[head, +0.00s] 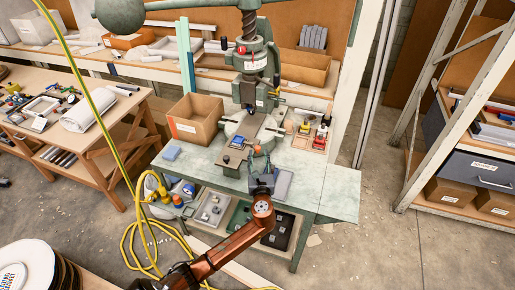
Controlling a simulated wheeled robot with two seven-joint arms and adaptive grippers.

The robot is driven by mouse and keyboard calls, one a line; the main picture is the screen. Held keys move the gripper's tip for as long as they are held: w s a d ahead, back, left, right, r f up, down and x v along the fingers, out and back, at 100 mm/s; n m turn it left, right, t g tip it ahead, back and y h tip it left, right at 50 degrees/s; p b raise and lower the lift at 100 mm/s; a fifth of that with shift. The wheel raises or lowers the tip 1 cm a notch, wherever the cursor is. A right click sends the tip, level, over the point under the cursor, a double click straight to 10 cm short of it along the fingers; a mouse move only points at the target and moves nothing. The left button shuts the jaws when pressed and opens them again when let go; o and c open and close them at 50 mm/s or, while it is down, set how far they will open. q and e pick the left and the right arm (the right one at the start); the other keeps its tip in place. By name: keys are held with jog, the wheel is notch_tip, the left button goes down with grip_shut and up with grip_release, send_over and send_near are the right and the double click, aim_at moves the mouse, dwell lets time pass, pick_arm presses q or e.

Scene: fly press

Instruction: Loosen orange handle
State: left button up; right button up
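The green fly press (253,62) stands on a grey-green bench, with its screw and ram above a round bed plate. A small orange piece, which looks like the orange handle (257,149), shows at the front of the press bed. My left gripper (261,160) reaches up from below at the bench's front edge. Its dark fingers appear apart, with their tips close to the orange piece. I cannot tell whether they touch it. The fingers partly hide the handle's lower part. My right gripper is not in view.
An open cardboard box (194,119) stands left of the press. Small parts lie on a wooden board (310,137) to the right. The bench's right end (340,192) is bare. A yellow hose runs at left.

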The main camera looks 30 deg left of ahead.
aim_at(258, 149)
pick_arm(q)
jog(key=shift+b+x, duration=0.35)
jog(key=shift+x, duration=2.35)
jog(key=shift+c, duration=0.4)
grip_shut()
